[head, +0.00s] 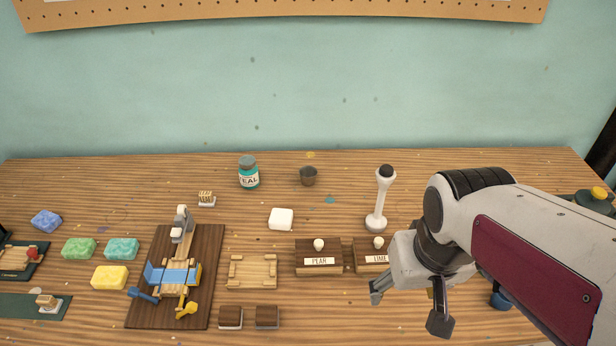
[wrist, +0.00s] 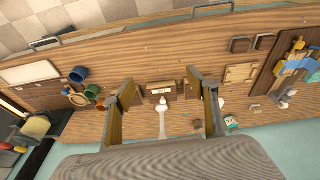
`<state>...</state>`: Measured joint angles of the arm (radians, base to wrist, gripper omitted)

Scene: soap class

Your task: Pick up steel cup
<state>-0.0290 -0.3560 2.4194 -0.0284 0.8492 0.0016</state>
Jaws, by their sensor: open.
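The steel cup (head: 308,177) is a small dark grey metal cup standing upright towards the back of the wooden table in the head view, right of the teal jar. My gripper (head: 408,306) is at the front right in the head view, well to the right of the cup and nearer the front. In the wrist view my gripper (wrist: 162,88) has its two fingers wide apart, with nothing held between them.
A white block (head: 281,219) lies in front. Wooden boxes labelled PEAR (head: 319,262) and LIME stand nearer the front. Table around the cup is clear.

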